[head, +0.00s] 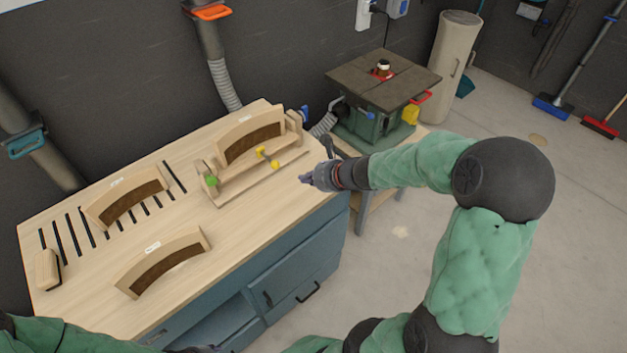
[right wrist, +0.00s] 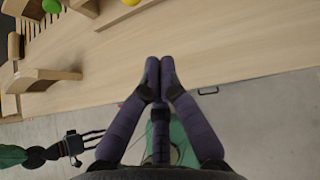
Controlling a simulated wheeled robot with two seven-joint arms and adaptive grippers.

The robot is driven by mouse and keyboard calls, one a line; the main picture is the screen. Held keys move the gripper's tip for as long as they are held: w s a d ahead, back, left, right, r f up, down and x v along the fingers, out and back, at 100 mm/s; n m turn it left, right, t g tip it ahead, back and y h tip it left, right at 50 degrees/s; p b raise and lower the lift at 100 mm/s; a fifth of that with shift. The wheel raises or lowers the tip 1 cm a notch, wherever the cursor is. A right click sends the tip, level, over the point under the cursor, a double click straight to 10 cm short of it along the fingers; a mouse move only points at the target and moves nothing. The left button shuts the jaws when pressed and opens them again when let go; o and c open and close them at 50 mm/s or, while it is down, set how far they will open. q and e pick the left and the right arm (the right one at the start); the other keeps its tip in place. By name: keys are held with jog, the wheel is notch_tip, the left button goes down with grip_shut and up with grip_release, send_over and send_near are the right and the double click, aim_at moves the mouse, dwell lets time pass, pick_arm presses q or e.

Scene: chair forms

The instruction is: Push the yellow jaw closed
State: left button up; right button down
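The yellow jaw shows as a wooden clamp part with yellow knobs (head: 275,165) on the wooden fixture at the bench's right end. A yellow knob (right wrist: 131,2) is cut off by the top edge of the right wrist view. A green knob (head: 211,181) sits at the fixture's left end and also shows in the right wrist view (right wrist: 51,6). A curved form (head: 252,141) stands in the fixture behind the yellow knobs. My right gripper (head: 303,179) is empty with fingertips together (right wrist: 159,62), right of the yellow knobs and apart from them. My left gripper (right wrist: 98,136) is small, away from the fixture.
The workbench (head: 225,240) carries two more curved forms (head: 125,197) (head: 163,262) and a small wooden block (head: 47,269). Slots cut its left part. A green machine (head: 375,120) stands behind at the right. The bench's front right strip is clear.

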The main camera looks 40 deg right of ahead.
aim_at(269, 159)
jog(key=w+a+f, duration=0.1)
jog(key=w+a, duration=0.1)
jog(key=w, duration=0.4)
jog(key=shift+w+f+b, duration=0.3)
jog(key=shift+w+b, duration=0.05)
jog(key=shift+b, duration=0.05)
jog(key=w+p, duration=0.1)
jog(key=w, duration=0.5)
jog(key=shift+w+a+r, duration=0.15)
